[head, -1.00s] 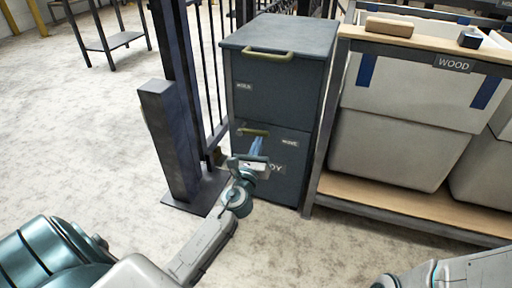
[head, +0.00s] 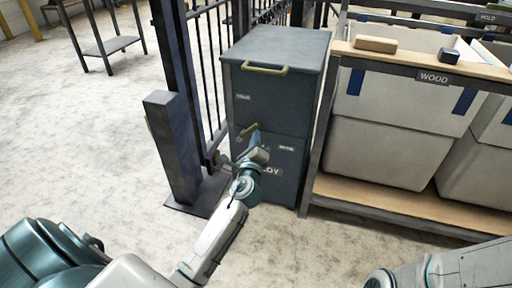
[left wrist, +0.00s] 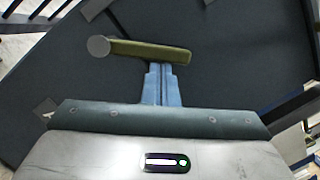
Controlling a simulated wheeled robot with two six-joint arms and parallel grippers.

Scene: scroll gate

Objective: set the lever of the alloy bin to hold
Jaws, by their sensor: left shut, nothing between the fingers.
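The alloy bin (head: 305,168) is a dark blue-grey cabinet; its name plate is partly covered by my left gripper. Its olive lever (head: 248,131) slants up to the right on the front. In the left wrist view the lever (left wrist: 150,51) runs right from a round grey pivot. Small plates sit at upper left and right of the lever; their words are too small to read surely. My left gripper (left wrist: 163,69) is shut and empty, its blue fingertips at the lever's lower edge, seemingly touching it. My right gripper is out of view.
A yellowish handle (head: 254,69) is at the bin's upper front. A dark post (head: 172,148) and barred gate (head: 208,70) stand left of it. A rack (head: 378,202) with a wood bin (head: 392,100) stands right.

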